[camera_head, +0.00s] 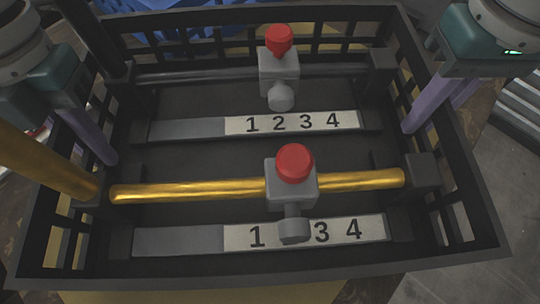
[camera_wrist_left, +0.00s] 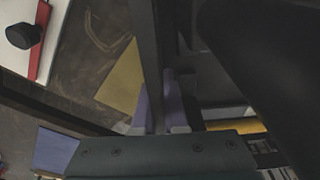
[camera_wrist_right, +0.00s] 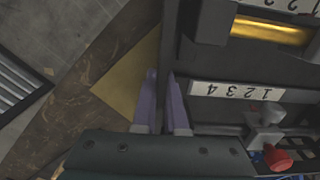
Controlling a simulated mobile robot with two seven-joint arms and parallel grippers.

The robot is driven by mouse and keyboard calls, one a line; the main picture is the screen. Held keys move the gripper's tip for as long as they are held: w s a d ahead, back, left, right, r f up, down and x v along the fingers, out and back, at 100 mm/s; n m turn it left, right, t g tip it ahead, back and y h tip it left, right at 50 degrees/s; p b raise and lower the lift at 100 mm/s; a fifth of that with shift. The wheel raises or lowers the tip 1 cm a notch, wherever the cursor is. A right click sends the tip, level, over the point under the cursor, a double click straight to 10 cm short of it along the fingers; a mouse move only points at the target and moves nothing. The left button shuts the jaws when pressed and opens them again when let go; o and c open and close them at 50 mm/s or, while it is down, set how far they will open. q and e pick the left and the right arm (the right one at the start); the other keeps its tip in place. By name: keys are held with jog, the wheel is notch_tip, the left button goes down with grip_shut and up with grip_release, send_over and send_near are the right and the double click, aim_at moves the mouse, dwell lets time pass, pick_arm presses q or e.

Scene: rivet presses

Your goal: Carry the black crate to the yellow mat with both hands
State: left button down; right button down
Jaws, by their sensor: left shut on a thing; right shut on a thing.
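The black crate (camera_head: 250,268) fills the middle of the head view and looks about level. My left gripper (camera_head: 98,145) is shut on its left wall, and my right gripper (camera_head: 418,115) is shut on its right wall. In the left wrist view the purple fingers (camera_wrist_left: 160,108) pinch the wall; in the right wrist view the fingers (camera_wrist_right: 164,98) do too. The yellow mat (camera_head: 225,294) shows below the crate's near edge, and beside its walls in the left wrist view (camera_wrist_left: 122,82) and right wrist view (camera_wrist_right: 128,82). Whether the crate touches it is hidden.
Inside the crate are two rods, one gold (camera_head: 190,190) and one dark (camera_head: 190,75), with red-knobbed grey sliders (camera_head: 292,187) and numbered strips (camera_head: 290,122). A brown marbled surface (camera_wrist_right: 85,105) surrounds the mat. Blue items (camera_head: 185,20) lie beyond the far wall.

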pick_arm(q)
jog(key=shift+f+b, duration=0.3)
jog(key=shift+f, duration=0.2)
pick_arm(e)
jog(key=shift+f, duration=0.5)
pick_arm(q)
jog(key=c, duration=1)
grip_release()
jog(key=shift+r, duration=0.1)
pick_arm(e)
jog(key=c, duration=1)
grip_release()
jog(key=shift+r, duration=0.1)
pick_arm(q)
jog(key=shift+o, duration=0.2)
pick_arm(e)
jog(key=shift+o, duration=0.2)
pick_arm(q)
jog(key=shift+w, duration=0.1)
jog(key=r, duration=0.3)
jog(key=w+r, duration=0.1)
jog(key=r, duration=0.6)
jog(key=shift+w+r, duration=0.3)
jog(key=shift+r, duration=0.6)
pick_arm(e)
jog(key=shift+r, duration=0.1)
notch_tip(320, 180, up, 12)
jog(key=shift+f, duration=0.1)
pick_arm(q)
jog(key=shift+a, duration=0.1)
